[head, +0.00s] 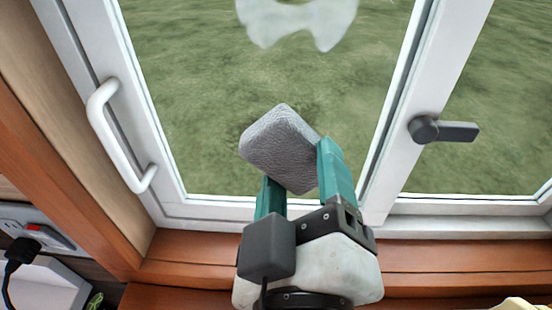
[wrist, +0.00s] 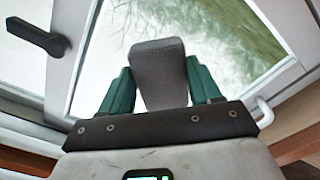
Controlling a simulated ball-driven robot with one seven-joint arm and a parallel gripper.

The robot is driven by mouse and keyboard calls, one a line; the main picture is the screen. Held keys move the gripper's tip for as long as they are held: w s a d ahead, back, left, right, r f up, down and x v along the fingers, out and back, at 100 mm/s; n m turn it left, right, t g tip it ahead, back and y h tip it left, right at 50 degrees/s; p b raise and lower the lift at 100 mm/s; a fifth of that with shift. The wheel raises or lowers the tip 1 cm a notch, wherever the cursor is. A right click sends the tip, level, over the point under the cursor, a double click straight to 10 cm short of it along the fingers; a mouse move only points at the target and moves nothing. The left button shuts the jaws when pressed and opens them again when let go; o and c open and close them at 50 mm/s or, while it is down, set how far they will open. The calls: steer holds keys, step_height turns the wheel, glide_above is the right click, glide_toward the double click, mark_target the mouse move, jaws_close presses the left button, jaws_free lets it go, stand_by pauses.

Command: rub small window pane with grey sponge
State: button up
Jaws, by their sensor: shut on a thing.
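The grey sponge (head: 280,145) is held between the teal fingers of my gripper (head: 300,190), in front of the lower part of the small window pane (head: 200,130). In the wrist view the sponge (wrist: 160,75) sits between both fingers of my gripper (wrist: 160,88), with the pane (wrist: 225,50) behind it. I cannot tell whether the sponge touches the glass. A whitish smear (head: 298,22) shows on the pane at the top of the head view, above and apart from the sponge.
A white handle (head: 120,135) is on the frame left of the pane. A dark latch (head: 443,130) is on the right. A wooden sill (head: 190,262) runs below. A socket with a black plug (head: 22,250) is at lower left.

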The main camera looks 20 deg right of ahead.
steer(key=shift+s+d+r+p, duration=0.1)
steer(key=shift+s+d+p, duration=0.2)
steer(key=shift+d, duration=0.4)
steer(key=shift+d+p, duration=0.2)
steer(key=shift+p, duration=0.6)
steer(key=shift+d+p, duration=0.1)
steer(key=shift+p, duration=0.25)
steer(key=shift+s+d+p, duration=0.25)
steer(key=shift+d+p, duration=0.2)
steer(key=shift+p, duration=0.65)
steer(key=shift+w, duration=0.1)
